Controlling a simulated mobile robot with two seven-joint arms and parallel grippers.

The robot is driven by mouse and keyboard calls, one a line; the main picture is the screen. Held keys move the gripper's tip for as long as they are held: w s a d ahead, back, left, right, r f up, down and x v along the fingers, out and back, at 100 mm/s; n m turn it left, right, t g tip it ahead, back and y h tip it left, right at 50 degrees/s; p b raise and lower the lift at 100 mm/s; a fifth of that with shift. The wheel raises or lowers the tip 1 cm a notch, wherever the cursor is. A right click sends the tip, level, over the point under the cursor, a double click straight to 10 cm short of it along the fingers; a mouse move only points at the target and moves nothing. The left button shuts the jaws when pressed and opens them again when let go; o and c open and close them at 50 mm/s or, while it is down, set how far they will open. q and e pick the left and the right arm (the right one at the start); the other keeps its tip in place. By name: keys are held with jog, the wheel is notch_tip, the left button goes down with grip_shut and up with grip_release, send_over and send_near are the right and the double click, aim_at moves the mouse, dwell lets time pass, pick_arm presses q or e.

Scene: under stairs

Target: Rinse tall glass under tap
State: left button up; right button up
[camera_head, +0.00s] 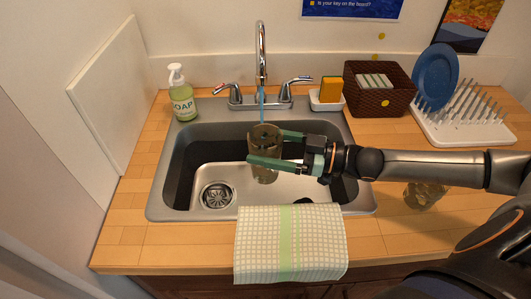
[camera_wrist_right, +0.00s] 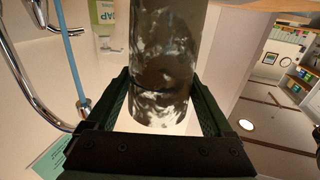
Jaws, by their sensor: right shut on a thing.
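A tall brownish glass (camera_head: 265,150) is held upright over the sink (camera_head: 290,185), below the tap (camera_head: 262,55). My right gripper (camera_head: 277,148) is shut on it, with one green finger on either side. A blue stream of water (camera_head: 262,103) comes down from the spout and meets the glass near its top in the head view. In the right wrist view the glass (camera_wrist_right: 162,65) stands between the fingers, and the stream (camera_wrist_right: 72,60) shows left of it. I cannot tell whether the water enters the glass. My left gripper is not in view.
A soap bottle (camera_head: 181,95) stands left of the tap. A sponge dish (camera_head: 327,101), wicker basket (camera_head: 380,104) and dish rack (camera_head: 465,125) with a blue plate (camera_head: 436,77) stand to the right. A towel (camera_head: 290,243) hangs over the front edge. Another glass (camera_head: 424,195) is under my right arm.

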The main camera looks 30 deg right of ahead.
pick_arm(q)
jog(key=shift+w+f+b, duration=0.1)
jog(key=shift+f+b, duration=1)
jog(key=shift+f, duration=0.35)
pick_arm(e)
jog(key=w+d+f, duration=0.2)
jog(key=w+d, duration=0.3)
jog(key=w, duration=0.6)
jog(key=shift+d+f, duration=0.1)
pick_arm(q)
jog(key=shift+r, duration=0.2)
pick_arm(e)
jog(key=shift+s+d, duration=0.2)
jog(key=shift+d, duration=0.2)
pick_arm(q)
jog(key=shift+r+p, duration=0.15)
jog(key=shift+p, duration=0.25)
pick_arm(e)
jog(key=shift+w+a, duration=0.1)
jog(key=shift+a, duration=0.1)
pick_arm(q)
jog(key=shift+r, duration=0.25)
pick_arm(e)
jog(key=shift+w+a, duration=0.2)
jog(key=shift+a, duration=0.15)
